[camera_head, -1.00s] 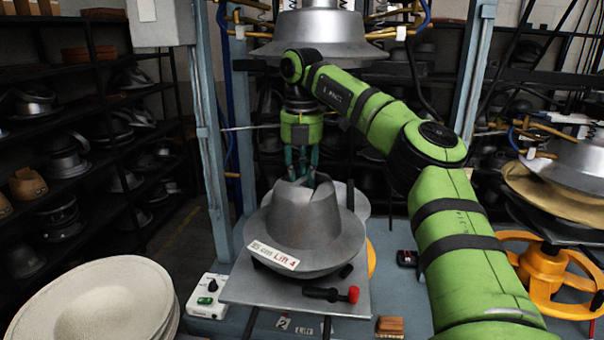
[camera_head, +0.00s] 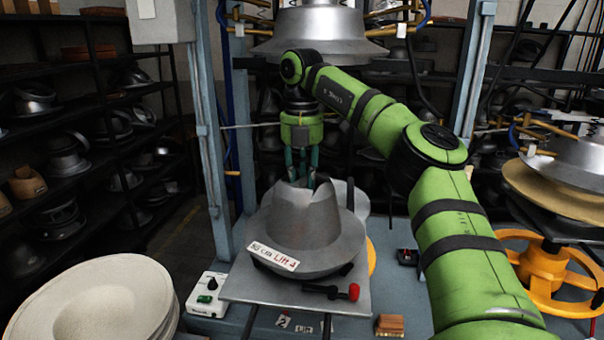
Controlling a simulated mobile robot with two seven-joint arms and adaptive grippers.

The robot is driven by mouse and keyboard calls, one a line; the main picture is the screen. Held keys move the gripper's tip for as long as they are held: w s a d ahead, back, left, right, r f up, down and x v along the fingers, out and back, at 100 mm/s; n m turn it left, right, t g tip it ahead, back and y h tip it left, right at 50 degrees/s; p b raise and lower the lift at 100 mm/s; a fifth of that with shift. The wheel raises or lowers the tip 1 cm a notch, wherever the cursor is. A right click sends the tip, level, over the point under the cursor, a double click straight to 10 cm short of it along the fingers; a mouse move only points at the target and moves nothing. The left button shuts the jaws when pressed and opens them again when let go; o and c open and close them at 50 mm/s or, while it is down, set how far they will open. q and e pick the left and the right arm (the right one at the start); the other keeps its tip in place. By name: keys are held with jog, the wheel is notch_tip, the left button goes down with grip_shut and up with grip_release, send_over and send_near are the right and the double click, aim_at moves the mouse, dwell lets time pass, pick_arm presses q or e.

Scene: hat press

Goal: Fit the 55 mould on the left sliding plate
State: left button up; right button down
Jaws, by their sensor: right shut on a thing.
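A grey metal hat mould (camera_head: 305,225) with a white label reading roughly "55 cm Lift 4" stands upright on a flat metal sliding plate (camera_head: 340,303) in the middle of the view. The label's number is hard to read. My right gripper (camera_head: 301,180) points down at the mould's top and is shut on its upper rim; the fingertips are partly hidden by the rim. A black tool with a red knob (camera_head: 352,292) lies on the plate in front of the mould. My left gripper is not in view.
An upper press mould (camera_head: 320,32) hangs above my right arm. Blue posts (camera_head: 207,150) flank the press. Stacked pale felt hats (camera_head: 95,300) stand front left, beside a white control box (camera_head: 208,295). A wooden block (camera_head: 389,325) lies right of the plate. A yellow handwheel (camera_head: 550,262) stands at the right.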

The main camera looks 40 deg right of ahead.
dwell(0.4)
jog(key=c, duration=0.9)
grip_release()
jog(key=shift+a, duration=0.1)
jog(key=shift+f, duration=0.1)
jog(key=shift+s+f, duration=0.1)
notch_tip(320, 180, up, 7)
jog(key=shift+f, duration=0.1)
jog(key=shift+r, duration=0.5)
